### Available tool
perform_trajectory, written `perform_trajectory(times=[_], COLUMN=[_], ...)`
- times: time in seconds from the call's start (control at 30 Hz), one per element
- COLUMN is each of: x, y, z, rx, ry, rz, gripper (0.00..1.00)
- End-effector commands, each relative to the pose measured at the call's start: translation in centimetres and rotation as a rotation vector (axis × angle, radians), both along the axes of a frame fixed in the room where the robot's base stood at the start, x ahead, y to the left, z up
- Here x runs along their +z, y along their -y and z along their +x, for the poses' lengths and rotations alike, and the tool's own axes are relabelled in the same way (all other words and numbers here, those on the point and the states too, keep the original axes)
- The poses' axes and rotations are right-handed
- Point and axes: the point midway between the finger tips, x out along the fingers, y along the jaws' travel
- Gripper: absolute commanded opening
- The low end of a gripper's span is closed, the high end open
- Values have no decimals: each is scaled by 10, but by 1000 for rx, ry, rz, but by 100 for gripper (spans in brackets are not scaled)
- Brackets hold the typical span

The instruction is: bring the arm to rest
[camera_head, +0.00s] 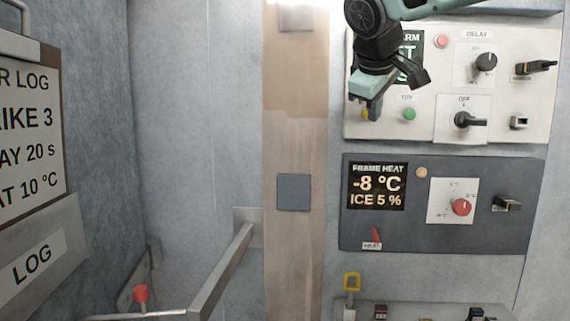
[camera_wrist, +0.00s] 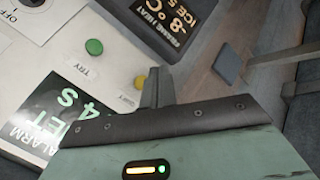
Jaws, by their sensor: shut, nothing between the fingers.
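My gripper (camera_head: 374,108) is at the upper right in the head view, pointing down in front of the left part of the white alarm panel (camera_head: 430,125). It is shut and empty. In the wrist view its closed fingers (camera_wrist: 157,88) stand beside the yellow button (camera_wrist: 140,81), which is labelled QUIET or similar. I cannot tell whether the fingertips touch the panel. The green TRY button (camera_head: 408,114) is just right of the gripper in the head view. My wrist hides much of the alarm display (camera_head: 411,65).
Below is a grey frame heat panel (camera_head: 440,235) reading -8 °C and ice 5 %, with a red knob (camera_head: 461,207). A metal handle bar (camera_head: 225,268) juts out at lower centre. A log board (camera_head: 28,150) hangs at left.

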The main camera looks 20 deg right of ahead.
Motion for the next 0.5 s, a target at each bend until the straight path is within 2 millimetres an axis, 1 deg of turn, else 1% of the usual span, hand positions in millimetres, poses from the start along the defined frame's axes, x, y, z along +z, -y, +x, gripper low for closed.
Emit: perform_trajectory(times=[0.07, 0.17, 0.27, 0.3, 0.37, 0.4, 0.47, 0.5], x=[-1, -19, -52, -69, -96, -114, -140, -158], y=[0, -13, -38, -50, -70, -83, -101, -112], z=[0, -2, -9, -13, -22, -29, -41, -51], rx=[1, 25, 69, 89, 122, 142, 168, 184], ry=[-1, -23, -66, -89, -126, -153, -192, -218], rz=[0, 19, 59, 81, 113, 135, 166, 187], gripper=[0, 0, 0, 0, 0, 0, 0, 0])
